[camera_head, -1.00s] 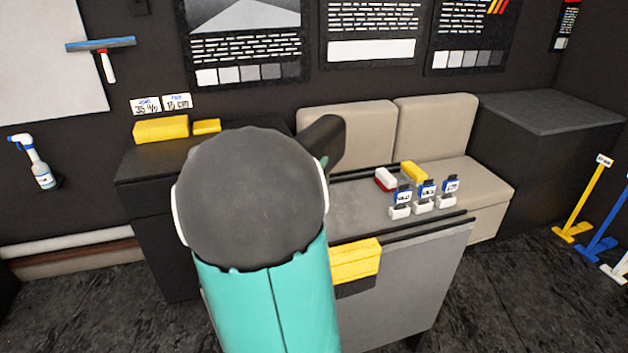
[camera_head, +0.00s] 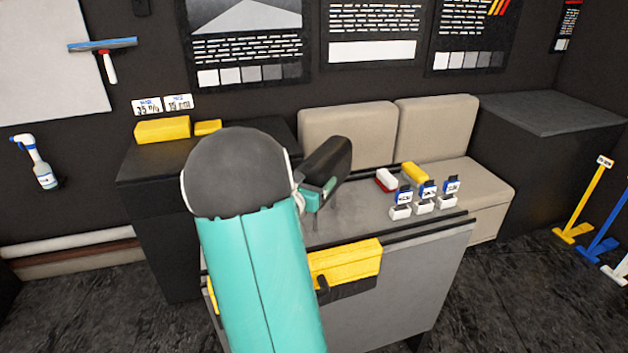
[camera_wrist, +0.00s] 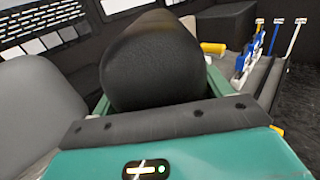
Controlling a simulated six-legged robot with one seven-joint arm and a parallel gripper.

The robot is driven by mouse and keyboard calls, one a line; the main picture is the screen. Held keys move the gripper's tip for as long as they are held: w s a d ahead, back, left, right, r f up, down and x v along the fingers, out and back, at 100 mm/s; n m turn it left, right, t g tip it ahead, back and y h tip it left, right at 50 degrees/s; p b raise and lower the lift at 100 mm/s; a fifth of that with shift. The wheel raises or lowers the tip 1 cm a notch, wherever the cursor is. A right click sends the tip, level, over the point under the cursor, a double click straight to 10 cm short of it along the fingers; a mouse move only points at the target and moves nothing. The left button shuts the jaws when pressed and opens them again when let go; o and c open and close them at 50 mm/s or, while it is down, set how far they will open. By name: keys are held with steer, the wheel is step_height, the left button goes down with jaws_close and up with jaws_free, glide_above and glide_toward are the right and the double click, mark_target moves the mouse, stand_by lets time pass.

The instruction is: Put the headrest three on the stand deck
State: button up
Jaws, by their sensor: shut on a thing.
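A black padded headrest (camera_head: 333,160) is held in the air over the grey stand deck (camera_head: 350,215). It fills the middle of the wrist view (camera_wrist: 155,60) as a dark, rounded cushion. My gripper (camera_head: 318,195), with teal parts, is shut on the headrest's lower side. The headrest is tilted and appears apart from the deck. My grey and teal arm hides the deck's left part. In the wrist view the gripper's fingertips are hidden behind the headrest.
A beige bench (camera_head: 480,185) is behind. The deck's middle looks bare.

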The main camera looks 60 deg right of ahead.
steer(key=o, duration=1.4)
steer(key=shift+f, duration=0.1)
steer(key=shift+a, duration=0.25)
steer(key=a, duration=1.1)
steer(key=shift+a, duration=0.3)
steer(key=a+r+m+t+y, duration=0.1)
steer(key=a+m+y, duration=0.5)
steer(key=a, duration=0.8)
steer(key=s+a+r+m+t+y, duration=0.1)
steer(key=a+m+y, duration=0.5)
steer(key=a, duration=0.8)
steer(key=s+a+r+m+t+y, duration=0.1)
steer(key=a+r+m+t+y, duration=0.2)
steer(key=a, duration=1.1)
steer(key=shift+r+m+t+y, duration=0.15)
steer(key=shift+m+y, duration=0.6)
steer(key=shift+r+m+t+y, duration=0.1)
steer(key=shift+m+t+y, duration=0.05)
steer(key=shift+m+y, duration=0.6)
